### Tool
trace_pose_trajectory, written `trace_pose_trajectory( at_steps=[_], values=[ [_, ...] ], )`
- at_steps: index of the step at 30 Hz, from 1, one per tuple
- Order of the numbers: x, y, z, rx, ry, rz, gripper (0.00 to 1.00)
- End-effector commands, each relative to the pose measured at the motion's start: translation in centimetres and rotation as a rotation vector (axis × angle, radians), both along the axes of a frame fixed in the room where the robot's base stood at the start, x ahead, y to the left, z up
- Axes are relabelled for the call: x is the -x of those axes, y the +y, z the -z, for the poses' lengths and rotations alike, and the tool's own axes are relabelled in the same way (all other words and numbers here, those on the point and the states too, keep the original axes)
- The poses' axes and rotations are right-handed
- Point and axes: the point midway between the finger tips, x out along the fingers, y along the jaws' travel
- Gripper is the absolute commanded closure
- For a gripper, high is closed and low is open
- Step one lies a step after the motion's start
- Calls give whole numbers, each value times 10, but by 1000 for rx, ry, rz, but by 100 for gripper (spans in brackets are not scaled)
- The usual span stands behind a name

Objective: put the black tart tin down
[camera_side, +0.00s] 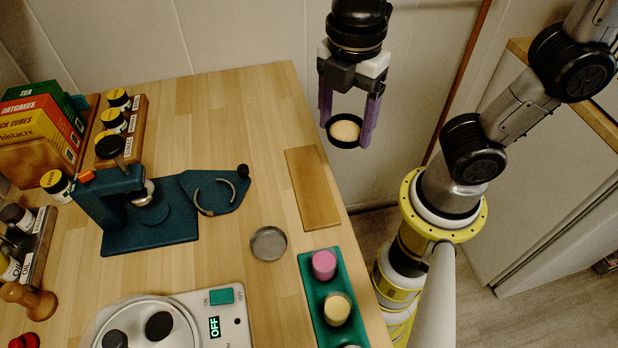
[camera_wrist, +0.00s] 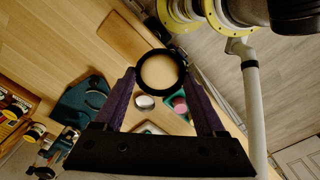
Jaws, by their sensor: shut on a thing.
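The black tart tin (camera_side: 332,140) is a round black ring with a pale cream middle, held between the purple fingers of my gripper (camera_side: 345,132). In the wrist view the tin (camera_wrist: 183,83) sits at the fingertips of my gripper (camera_wrist: 160,72), with a finger on each side. My gripper is shut on it and points down. In the side view they appear at the upper right, clear of the wooden table (camera_side: 240,110). The tin touches nothing but the fingers. Its underside is hidden.
A wooden board (camera_side: 313,188) lies near the table's right edge. A small grey metal dish (camera_side: 268,244) is left of a green tray (camera_side: 306,275) holding pink and cream pieces. Bare wood lies behind.

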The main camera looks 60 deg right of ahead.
Motion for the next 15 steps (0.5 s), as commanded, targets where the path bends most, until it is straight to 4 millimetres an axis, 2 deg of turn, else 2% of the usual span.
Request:
trace_pose_trajectory(
  at_steps=[3, 9, 12, 15],
  values=[
    [24, -27, 1, -2, -4, -4, 80],
    [49, -53, 3, -1, -2, 38, 80],
    [52, -58, 2, 0, 0, 67, 80],
    [45, -57, 4, 3, 5, 79, 80]
  ],
)
